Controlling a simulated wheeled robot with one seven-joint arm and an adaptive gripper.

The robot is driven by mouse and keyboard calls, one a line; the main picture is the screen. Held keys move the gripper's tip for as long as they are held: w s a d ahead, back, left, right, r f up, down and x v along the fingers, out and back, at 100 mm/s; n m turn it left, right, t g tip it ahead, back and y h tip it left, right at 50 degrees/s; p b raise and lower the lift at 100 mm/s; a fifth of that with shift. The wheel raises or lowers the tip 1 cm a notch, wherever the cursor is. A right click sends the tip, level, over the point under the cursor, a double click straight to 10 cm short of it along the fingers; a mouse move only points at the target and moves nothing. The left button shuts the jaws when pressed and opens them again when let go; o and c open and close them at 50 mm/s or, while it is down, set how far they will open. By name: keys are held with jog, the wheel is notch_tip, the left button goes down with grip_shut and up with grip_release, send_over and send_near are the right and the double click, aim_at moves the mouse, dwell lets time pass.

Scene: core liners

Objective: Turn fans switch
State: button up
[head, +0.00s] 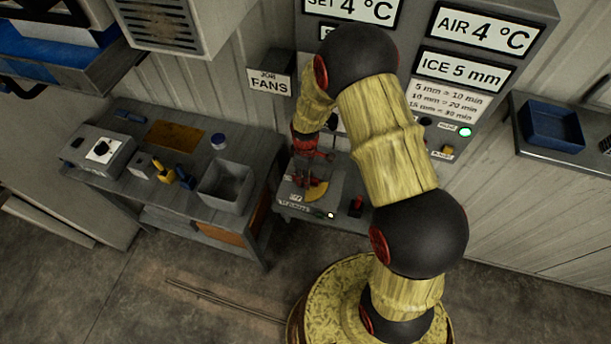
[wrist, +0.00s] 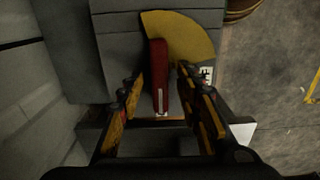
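A sign reading FANS (head: 269,82) hangs on the wall left of the big display panel. Below it, a grey console carries a yellow sector plate (head: 317,191), which also shows in the wrist view (wrist: 180,35). A red lever (wrist: 159,75) stands over the plate in the wrist view. My gripper (head: 309,180) is over this console. In the wrist view my gripper (wrist: 158,80) is open, with one finger on each side of the lever and a visible gap to both. The console's small label is not readable, so I cannot tell what the lever controls.
A small red-and-black switch (head: 356,206) and a lit white lamp (head: 331,215) sit on the console beside the lever. A workbench at left holds a grey bin (head: 226,186) and a white-topped switch box (head: 100,151). A green lamp (head: 466,131) glows on the panel.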

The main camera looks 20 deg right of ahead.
jog(key=shift+c, duration=1.2)
grip_shut()
